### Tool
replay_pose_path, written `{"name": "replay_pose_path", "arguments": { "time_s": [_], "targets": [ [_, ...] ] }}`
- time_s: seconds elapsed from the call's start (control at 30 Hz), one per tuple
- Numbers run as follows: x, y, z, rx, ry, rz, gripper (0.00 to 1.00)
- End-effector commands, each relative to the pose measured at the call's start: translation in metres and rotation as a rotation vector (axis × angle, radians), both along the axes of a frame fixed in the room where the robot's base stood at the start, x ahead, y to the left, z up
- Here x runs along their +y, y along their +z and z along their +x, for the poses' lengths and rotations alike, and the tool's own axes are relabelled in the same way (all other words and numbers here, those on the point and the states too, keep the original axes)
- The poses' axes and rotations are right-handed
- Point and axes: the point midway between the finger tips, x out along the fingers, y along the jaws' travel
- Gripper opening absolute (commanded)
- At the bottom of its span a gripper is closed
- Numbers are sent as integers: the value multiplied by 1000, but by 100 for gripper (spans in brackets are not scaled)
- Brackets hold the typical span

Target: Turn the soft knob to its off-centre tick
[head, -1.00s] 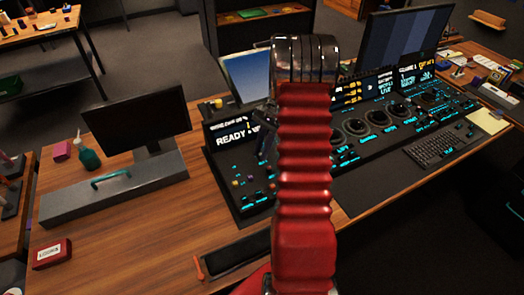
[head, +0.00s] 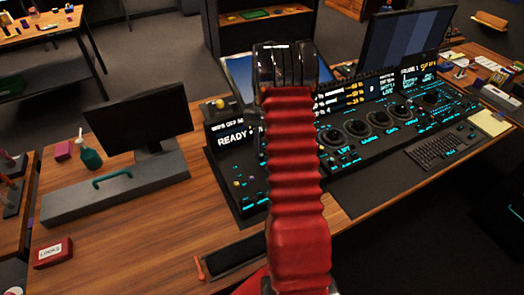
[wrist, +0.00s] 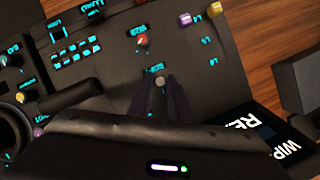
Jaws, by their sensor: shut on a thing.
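In the wrist view my gripper (wrist: 161,84) reaches onto the dark control panel (wrist: 215,75), its two dark fingers close on either side of a small grey knob (wrist: 160,79). The fingers are shut on this knob. The label beside it is too blurred to read surely, and I cannot make out its pointer or any tick. A red and white knob (wrist: 142,40) sits just above it, clear of the fingers. In the head view the red bellows of my arm hide the gripper and the held knob; the panel (head: 222,165) shows left of the arm.
Close by in the wrist view are a purple knob (wrist: 186,18), a yellow knob (wrist: 213,9) and rows of lit buttons (wrist: 75,52). A large dark ring (wrist: 12,125) lies at the left. The head view shows a black monitor (head: 138,115) and a keyboard (head: 440,149).

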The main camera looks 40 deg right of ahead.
Motion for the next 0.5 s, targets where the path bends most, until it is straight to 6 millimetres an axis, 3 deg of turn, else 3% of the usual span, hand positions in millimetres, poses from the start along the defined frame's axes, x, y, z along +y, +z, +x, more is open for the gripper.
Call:
{"name": "replay_pose_path", "arguments": {
  "time_s": [0.4, 0.43, 0.5],
  "targets": [
    [0, 1, 1, -2, 8, -1, 0],
    [0, 1, 1, -3, 7, 0, 19],
    [0, 1, 1, -2, 7, -1, 24]
  ]
}}
